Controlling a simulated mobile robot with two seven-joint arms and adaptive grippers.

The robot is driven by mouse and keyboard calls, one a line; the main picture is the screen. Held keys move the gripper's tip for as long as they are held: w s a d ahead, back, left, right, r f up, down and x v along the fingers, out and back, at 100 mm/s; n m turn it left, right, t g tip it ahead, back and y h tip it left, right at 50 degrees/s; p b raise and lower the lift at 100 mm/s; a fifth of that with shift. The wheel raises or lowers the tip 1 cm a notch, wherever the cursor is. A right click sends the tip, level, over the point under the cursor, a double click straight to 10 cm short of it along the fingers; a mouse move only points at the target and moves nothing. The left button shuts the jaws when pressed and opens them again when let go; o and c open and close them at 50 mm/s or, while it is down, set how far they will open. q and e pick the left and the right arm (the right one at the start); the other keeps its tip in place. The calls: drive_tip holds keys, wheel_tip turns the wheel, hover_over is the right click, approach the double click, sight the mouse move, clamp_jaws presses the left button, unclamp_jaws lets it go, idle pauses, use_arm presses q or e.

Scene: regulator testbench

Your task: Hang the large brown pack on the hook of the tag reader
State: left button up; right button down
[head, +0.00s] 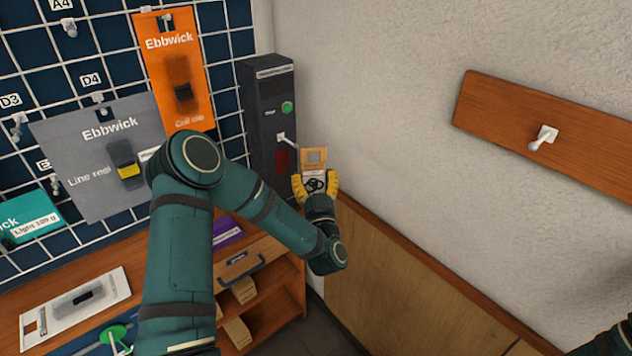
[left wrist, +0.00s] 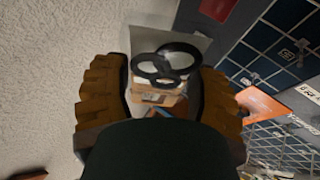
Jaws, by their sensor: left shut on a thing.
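The tag reader (head: 268,108) is a tall dark box on the back wall, with a green button and a white hook (head: 284,138) on its front. My left gripper (head: 316,184) has yellow fingers and is shut on a brown pack (head: 314,158) with black rings on its front. The pack is upright, with its top edge just right of and slightly below the hook's tip. I cannot tell whether they touch. In the left wrist view the black rings (left wrist: 165,63) show between the two fingers. My right gripper is not in view.
A wire grid on the left holds an orange Ebbwick pack (head: 180,70) and a grey one (head: 95,170). A wooden rail (head: 590,150) with a white hook is on the right wall. A wooden bench (head: 150,265) with shelves stands below the grid.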

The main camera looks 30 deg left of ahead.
use_arm(q)
drive_tip(key=shift+w+a+f, duration=0.2)
drive_tip(key=shift+w+a, duration=0.35)
drive_tip(key=shift+a, duration=0.85)
drive_tip(key=shift+w+a+f, duration=0.25)
drive_tip(key=shift+w+a, duration=0.35)
drive_tip(key=shift+a, duration=0.8)
drive_tip(key=shift+w+a+f, duration=0.2)
drive_tip(key=shift+w+a, duration=0.35)
drive_tip(key=shift+a, duration=0.85)
drive_tip(key=o, duration=1.1)
drive_tip(key=shift+o, duration=0.2)
drive_tip(key=v, duration=1.2)
